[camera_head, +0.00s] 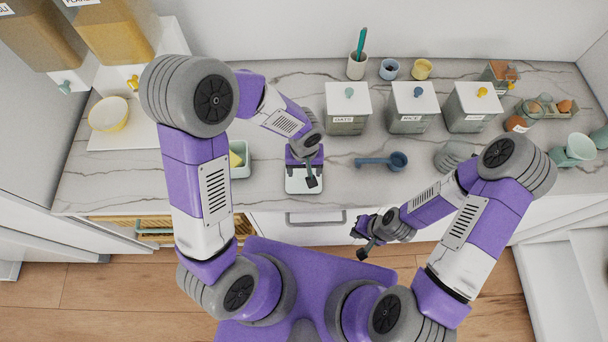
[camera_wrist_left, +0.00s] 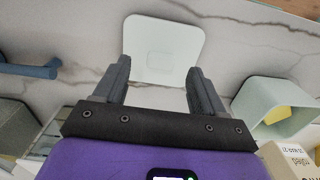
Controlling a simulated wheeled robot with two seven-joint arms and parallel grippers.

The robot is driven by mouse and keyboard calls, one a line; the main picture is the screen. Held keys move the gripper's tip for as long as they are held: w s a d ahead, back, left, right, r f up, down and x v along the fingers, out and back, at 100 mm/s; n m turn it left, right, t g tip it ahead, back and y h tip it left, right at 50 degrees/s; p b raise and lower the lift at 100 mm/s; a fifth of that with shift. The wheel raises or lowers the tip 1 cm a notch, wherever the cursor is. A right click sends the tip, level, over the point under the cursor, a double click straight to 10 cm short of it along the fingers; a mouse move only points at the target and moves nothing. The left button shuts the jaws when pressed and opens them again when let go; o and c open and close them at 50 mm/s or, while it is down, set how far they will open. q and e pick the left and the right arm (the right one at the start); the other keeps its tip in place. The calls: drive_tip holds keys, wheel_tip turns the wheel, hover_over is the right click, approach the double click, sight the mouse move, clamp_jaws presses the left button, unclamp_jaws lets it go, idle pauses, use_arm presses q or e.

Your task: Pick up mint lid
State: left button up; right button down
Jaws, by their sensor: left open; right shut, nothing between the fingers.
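The mint lid (camera_head: 304,185) is a pale, rounded square lying flat near the counter's front edge. In the left wrist view the lid (camera_wrist_left: 160,48) shows a smaller raised square in its middle. My left gripper (camera_head: 305,167) is over the lid in the head view and partly covers it. In the wrist view my left gripper's fingers (camera_wrist_left: 158,68) are apart, with the lid seen between and beyond their tips. Nothing is held, and I cannot tell the exact gap to the lid. My right gripper (camera_head: 365,232) is shut and empty, in front of the counter edge.
A pale mint open box (camera_head: 241,171) with something yellow inside stands left of the lid. A blue scoop (camera_head: 382,161) lies to the right. Lidded canisters (camera_head: 347,108) stand behind. A yellow bowl (camera_head: 109,114) is at far left. Counter between lid and scoop is clear.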

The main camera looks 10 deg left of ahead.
sight(304, 177)
use_arm(q)
wheel_tip(304, 177, down, 4)
drive_tip(key=shift+s+r, duration=0.15)
drive_tip(key=c, duration=1.2)
